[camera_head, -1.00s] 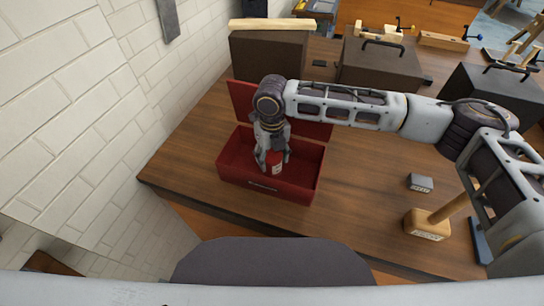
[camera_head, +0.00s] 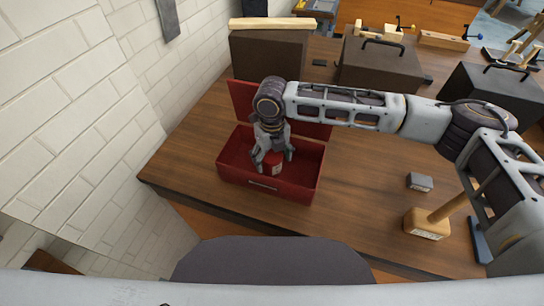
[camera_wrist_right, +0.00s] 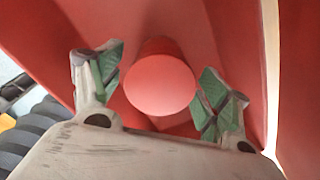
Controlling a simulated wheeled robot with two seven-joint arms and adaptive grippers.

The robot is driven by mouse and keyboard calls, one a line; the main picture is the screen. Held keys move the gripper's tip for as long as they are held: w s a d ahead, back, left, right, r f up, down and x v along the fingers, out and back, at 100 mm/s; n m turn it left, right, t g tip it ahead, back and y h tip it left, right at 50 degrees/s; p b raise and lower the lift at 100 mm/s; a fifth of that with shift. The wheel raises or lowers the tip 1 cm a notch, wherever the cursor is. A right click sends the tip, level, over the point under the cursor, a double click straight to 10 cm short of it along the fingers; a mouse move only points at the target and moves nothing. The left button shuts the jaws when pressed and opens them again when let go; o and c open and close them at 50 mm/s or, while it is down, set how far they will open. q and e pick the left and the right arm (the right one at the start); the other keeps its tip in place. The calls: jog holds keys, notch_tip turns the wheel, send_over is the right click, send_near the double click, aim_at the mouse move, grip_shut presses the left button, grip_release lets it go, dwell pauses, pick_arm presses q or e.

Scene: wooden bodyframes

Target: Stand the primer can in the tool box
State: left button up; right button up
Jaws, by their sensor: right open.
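The red tool box (camera_head: 308,180) stands on the workbench with its lid (camera_head: 243,98) open at the back. The primer can (camera_head: 275,167), red with a pale label, stands upright inside the box; its round red top shows in the right wrist view (camera_wrist_right: 159,85). My right gripper (camera_head: 273,160) is open inside the box, its fingers spread on both sides of the can. In the wrist view the fingers (camera_wrist_right: 158,92) stand apart around the can, with a gap at the left. My left gripper is not in view.
A wooden mallet (camera_head: 428,223) and a small grey block (camera_head: 420,181) lie right of the box. Dark cases (camera_head: 379,64) stand behind it. A white brick wall (camera_head: 100,120) borders the bench at left.

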jog(key=shift+r, duration=0.15)
notch_tip(320, 180, up, 11)
jog(key=shift+f+b, duration=0.2)
jog(key=shift+b, duration=0.2)
jog(key=shift+r, duration=0.7)
dwell(0.9)
